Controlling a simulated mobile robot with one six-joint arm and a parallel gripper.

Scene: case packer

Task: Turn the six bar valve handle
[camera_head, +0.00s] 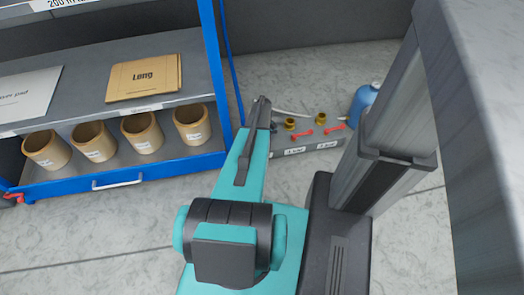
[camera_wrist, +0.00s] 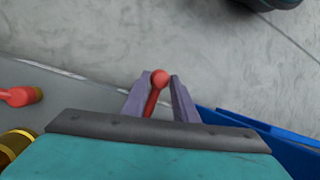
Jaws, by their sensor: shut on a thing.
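My gripper (camera_head: 263,101) reaches down to the left end of a grey valve block (camera_head: 275,143) on the floor in the head view. In the wrist view my gripper (camera_wrist: 161,80) has its two fingers on either side of a red handle (camera_wrist: 153,101) with a round knob end, and is shut on it. My arm hides this handle in the head view. Two other red handles (camera_head: 303,134) and (camera_head: 333,130) lie on the block to the right. One more red handle (camera_wrist: 18,96) shows in the wrist view. The block's labels are too small to read, so I cannot tell which is six bar.
A blue shelf rack (camera_head: 130,177) stands at the left with several tan cups and a tan "Long" packet (camera_head: 145,77). A blue bottle (camera_head: 361,103) stands behind the block at the right. Brass fittings (camera_head: 290,123) sit on the block. Bare floor lies in front.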

